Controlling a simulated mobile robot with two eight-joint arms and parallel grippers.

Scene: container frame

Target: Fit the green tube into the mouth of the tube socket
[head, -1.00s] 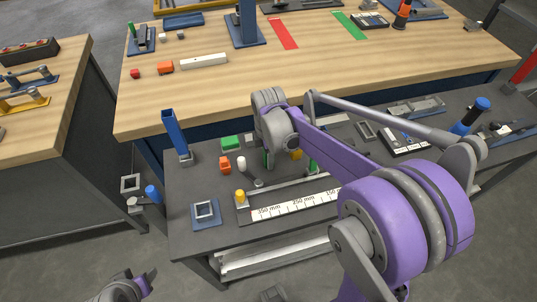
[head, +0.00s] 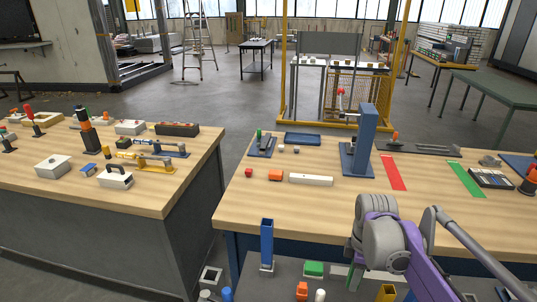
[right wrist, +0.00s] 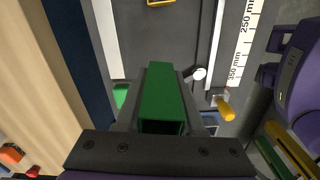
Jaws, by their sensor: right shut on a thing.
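My right gripper (right wrist: 160,125) is shut on the green tube (right wrist: 158,95), a square hollow tube held between its dark fingers, open end facing the wrist camera. In the head view my right gripper's wrist (head: 376,228) shows above the grey table, but its fingertips and the tube are mostly hidden. A blue square tube (head: 267,243) stands upright in a small grey socket (head: 267,267) on that table. No empty tube socket can be made out for certain on the table now.
On the grey table are a green block (head: 314,268), an orange part (head: 302,290) and, in the wrist view, a ruler (right wrist: 244,40) and a yellow-capped peg (right wrist: 226,110). The wooden bench (head: 320,205) rises behind.

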